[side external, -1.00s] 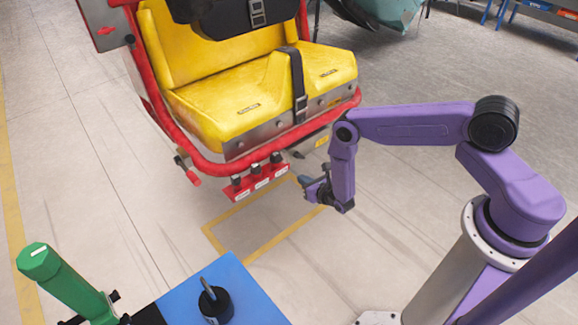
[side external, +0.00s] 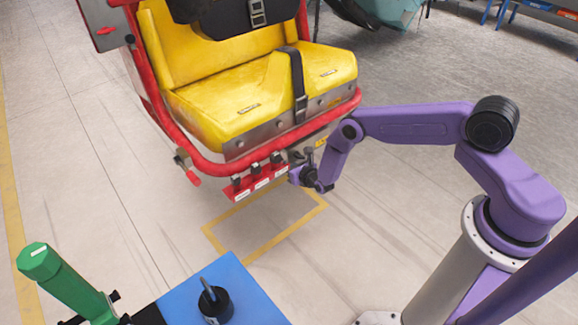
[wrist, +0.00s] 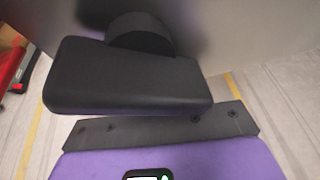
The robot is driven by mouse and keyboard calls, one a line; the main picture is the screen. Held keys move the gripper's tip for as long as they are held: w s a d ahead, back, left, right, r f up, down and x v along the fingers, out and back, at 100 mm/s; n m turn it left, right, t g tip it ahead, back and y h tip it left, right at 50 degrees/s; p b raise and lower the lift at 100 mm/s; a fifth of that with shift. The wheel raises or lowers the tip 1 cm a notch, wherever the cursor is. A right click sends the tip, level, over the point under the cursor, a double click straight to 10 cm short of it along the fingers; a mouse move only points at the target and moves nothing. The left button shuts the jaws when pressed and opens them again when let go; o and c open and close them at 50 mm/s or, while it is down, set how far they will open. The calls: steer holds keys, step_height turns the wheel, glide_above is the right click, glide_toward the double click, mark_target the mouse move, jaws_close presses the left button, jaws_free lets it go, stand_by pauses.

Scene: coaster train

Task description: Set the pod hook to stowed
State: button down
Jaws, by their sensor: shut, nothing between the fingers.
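The pod (side external: 230,110) is a yellow double seat in a red tube frame. My gripper (side external: 299,158) is shut and empty, just under the pod's front edge, right of a red strip (side external: 258,180) with black knobs. I cannot tell whether it touches the pod. In the wrist view, a thick black bar (wrist: 125,80) lies across the middle, with a black round hub (wrist: 140,32) behind it against a grey surface. I cannot tell for sure whether this is the pod hook or how it is set. In the side view the hook is not clearly made out.
A red-tipped lever (side external: 187,168) hangs at the pod's left front corner. A blue panel (side external: 245,290) with a black switch (side external: 214,303) and a green handle (side external: 62,280) stand in the foreground. The floor below the pod, with a yellow outline (side external: 270,242), is clear.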

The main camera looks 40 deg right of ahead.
steer(key=shift+w+r, duration=0.15)
steer(key=shift+w, duration=0.35)
